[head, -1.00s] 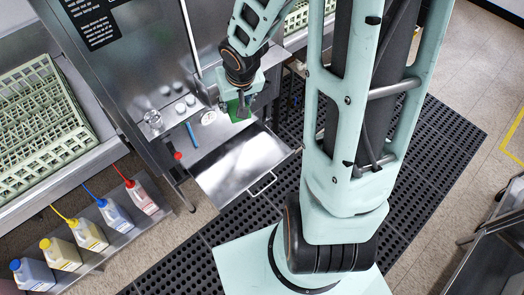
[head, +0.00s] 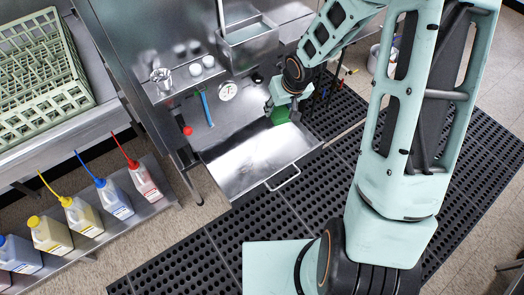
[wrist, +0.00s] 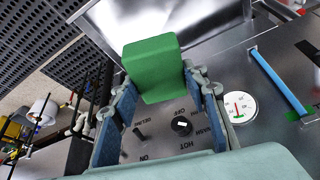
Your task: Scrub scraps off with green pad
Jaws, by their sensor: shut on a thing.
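My gripper (head: 287,103) is shut on the green pad (head: 280,115). In the wrist view the pad (wrist: 152,68) is a plain green block between the two fingers, its far end reaching out past the fingertips. The pad is in front of the steel panel, near the upper right corner of the open steel door (head: 250,160), which has a bar handle. I cannot tell whether the pad touches any surface. I make out no scraps in either view.
The panel carries a round dial (head: 227,90), a blue strip (head: 206,107) and a dark knob (wrist: 181,126). A green rack (head: 40,75) stands on the left counter. Several bottles, including a blue-capped one (head: 113,198), line the low shelf. Black matting (head: 330,165) covers the floor.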

